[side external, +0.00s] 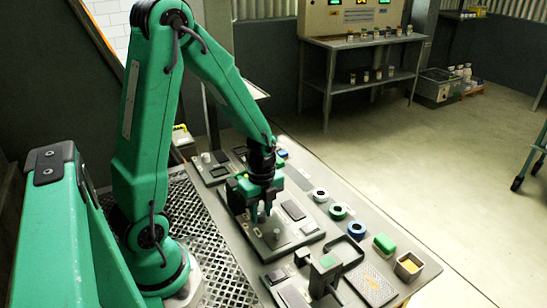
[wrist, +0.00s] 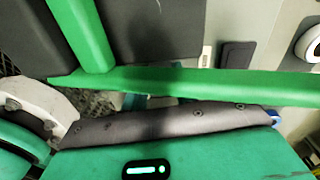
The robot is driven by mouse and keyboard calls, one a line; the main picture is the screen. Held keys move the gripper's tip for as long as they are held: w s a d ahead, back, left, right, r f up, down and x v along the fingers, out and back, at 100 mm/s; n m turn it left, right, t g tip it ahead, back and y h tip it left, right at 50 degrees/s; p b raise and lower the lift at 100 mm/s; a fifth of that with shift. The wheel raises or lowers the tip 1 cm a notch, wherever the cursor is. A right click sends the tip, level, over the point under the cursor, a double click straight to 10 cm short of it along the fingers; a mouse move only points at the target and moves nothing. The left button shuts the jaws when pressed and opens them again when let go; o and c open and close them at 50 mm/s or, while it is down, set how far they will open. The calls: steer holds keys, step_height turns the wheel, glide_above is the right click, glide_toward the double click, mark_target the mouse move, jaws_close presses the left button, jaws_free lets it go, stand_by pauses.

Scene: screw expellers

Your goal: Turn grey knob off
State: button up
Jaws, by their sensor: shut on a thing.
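In the side external view, my gripper (side external: 262,214) points down over the grey panel on the bench. The grey knob (side external: 276,236) stands on the near part of that panel, right at the fingertips. The jaws are shut on the knob, though the exact contact is small and partly hidden by the fingers. Which way the knob is turned cannot be told. The wrist view is mostly filled by green and dark arm parts, and the knob cannot be made out there.
A black bracket (side external: 325,275) stands in front.

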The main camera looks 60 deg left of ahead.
mark_target(262, 212)
steer(key=shift+a+n, duration=0.1)
steer(key=shift+n, duration=0.5)
steer(key=o, duration=1)
steer(key=shift+r, duration=0.1)
steer(key=shift+w+r, duration=0.2)
steer(key=shift+r, duration=3.6)
